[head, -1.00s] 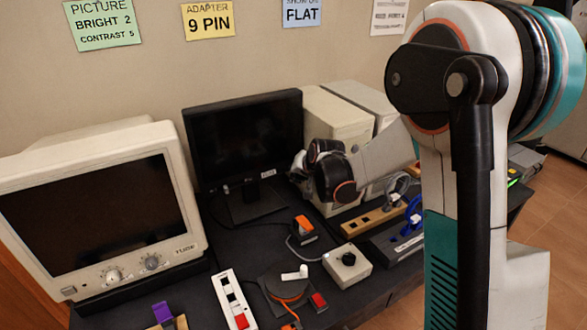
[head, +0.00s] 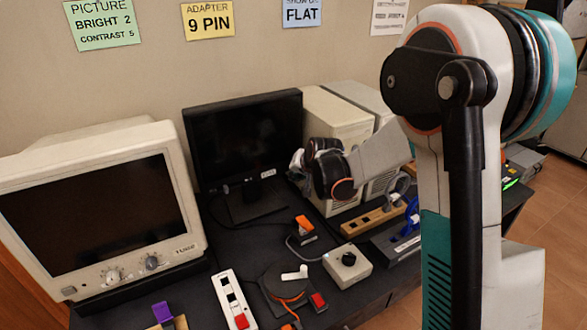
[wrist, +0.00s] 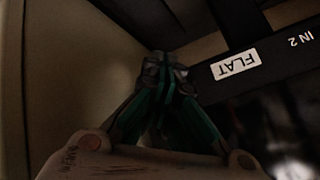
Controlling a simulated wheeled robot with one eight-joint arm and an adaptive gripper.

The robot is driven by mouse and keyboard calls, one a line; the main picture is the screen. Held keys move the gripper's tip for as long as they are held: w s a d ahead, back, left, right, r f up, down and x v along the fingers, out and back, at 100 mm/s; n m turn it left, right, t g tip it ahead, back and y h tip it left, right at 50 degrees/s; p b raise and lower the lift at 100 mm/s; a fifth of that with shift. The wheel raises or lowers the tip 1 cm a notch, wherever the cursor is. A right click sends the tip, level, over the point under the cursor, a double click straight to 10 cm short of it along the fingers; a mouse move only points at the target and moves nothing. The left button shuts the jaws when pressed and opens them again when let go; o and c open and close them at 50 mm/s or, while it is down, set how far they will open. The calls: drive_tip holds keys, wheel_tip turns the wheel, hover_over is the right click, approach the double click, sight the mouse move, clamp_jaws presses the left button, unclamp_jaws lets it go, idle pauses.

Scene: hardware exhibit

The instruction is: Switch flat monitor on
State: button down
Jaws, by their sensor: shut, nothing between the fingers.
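The flat monitor (head: 240,140) stands upright behind the desk's middle, with a dark screen and a small white label at its lower right. In the wrist view its dark frame shows with a white "FLAT" label (wrist: 236,65) and the marking "IN 2", seen upside down. My gripper (head: 298,165) is at the monitor's lower right corner, in front of the beige computer case. In the wrist view my gripper (wrist: 165,70) has its fingers together and empty, close beside the monitor's edge. I cannot tell whether the fingertips touch it. No power button is clear.
A beige CRT monitor (head: 95,210) with two knobs stands at the left. Beige cases (head: 338,120) stand right behind my gripper. A white power strip (head: 229,292), a grey box with a black knob (head: 347,264) and an orange switch (head: 304,226) lie on the dark desk.

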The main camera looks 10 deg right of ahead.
drive_tip(key=shift+w, duration=0.1)
idle(0.3)
drive_tip(key=shift+s+d, duration=0.1)
drive_tip(key=shift+s, duration=0.5)
drive_tip(key=shift+s, duration=0.1)
drive_tip(key=shift+s+d, duration=0.25)
drive_tip(key=shift+s, duration=0.7)
drive_tip(key=shift+s+d, duration=0.3)
drive_tip(key=shift+s, duration=0.6)
drive_tip(key=shift+s+d, duration=0.25)
drive_tip(key=shift+s, duration=0.7)
